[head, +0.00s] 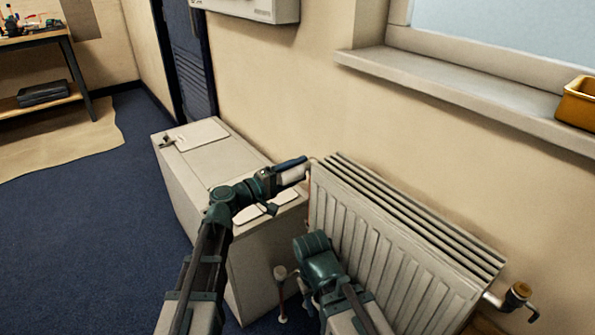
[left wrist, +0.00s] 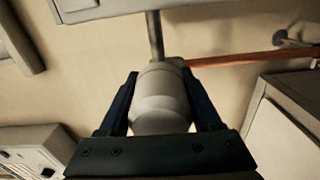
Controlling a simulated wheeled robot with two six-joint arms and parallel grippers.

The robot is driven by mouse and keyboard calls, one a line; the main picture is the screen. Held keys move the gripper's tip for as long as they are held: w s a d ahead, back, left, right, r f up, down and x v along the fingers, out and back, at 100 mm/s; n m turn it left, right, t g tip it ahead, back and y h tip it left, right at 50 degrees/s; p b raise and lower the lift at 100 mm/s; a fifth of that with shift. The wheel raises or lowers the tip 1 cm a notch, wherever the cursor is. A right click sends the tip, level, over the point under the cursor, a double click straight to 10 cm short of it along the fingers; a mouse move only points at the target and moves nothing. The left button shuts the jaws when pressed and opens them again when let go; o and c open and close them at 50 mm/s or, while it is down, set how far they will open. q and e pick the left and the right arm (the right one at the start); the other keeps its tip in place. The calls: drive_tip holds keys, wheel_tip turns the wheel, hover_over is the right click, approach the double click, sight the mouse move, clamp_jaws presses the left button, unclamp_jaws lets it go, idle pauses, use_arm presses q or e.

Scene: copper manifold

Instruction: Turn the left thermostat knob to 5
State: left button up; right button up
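The left thermostat knob is a white, rounded cylinder (left wrist: 160,105) on a grey stem in the left wrist view. In the head view the knob (head: 294,174) shows at the upper left end of the white ribbed radiator (head: 375,235). My left gripper (left wrist: 161,85) has one dark finger on each side of the knob, and both fingers appear to touch it. In the head view my left gripper (head: 290,168) reaches the knob from the left. No number marks on the knob can be read. My right arm shows before the radiator, but its gripper does not show.
A white cabinet (head: 180,168) stands left of the radiator. A copper pipe (left wrist: 250,59) runs beside the knob. Another valve (head: 518,293) is at the radiator's right end. A window sill (head: 460,90) with a yellow box (head: 577,103) juts out above. Blue floor is open at left.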

use_arm(q)
drive_tip(key=o, duration=0.4)
drive_tip(key=shift+o, duration=0.2)
drive_tip(key=v, duration=1.4)
